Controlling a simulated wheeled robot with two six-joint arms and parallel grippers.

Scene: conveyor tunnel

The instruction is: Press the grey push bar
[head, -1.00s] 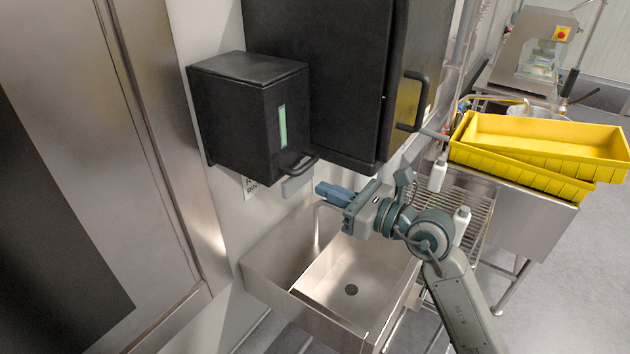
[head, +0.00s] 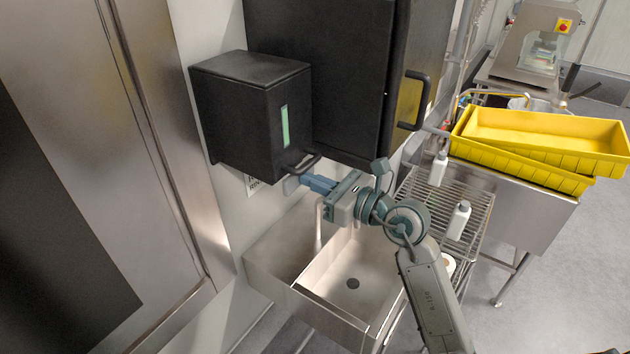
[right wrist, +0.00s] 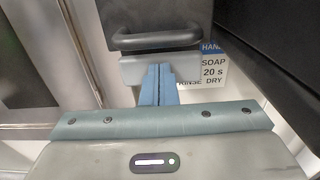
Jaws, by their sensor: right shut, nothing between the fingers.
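The grey push bar (head: 290,186) sits low on the wall under a black dispenser box (head: 250,115). In the right wrist view the bar (right wrist: 188,68) is a light grey strip below a black loop handle (right wrist: 158,39). My right gripper (head: 306,182) is shut and empty, its blue fingers pointing left at the bar. In the right wrist view the fingertips (right wrist: 158,70) overlap the middle of the bar; I cannot tell whether they touch it. My left gripper is out of view.
A steel sink (head: 350,275) lies below my right gripper. A large black cabinet (head: 330,70) with a handle hangs above it. A wire rack (head: 470,205) with white bottles and yellow trays (head: 540,135) stand to the right. A wall sign (right wrist: 213,72) is behind the bar.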

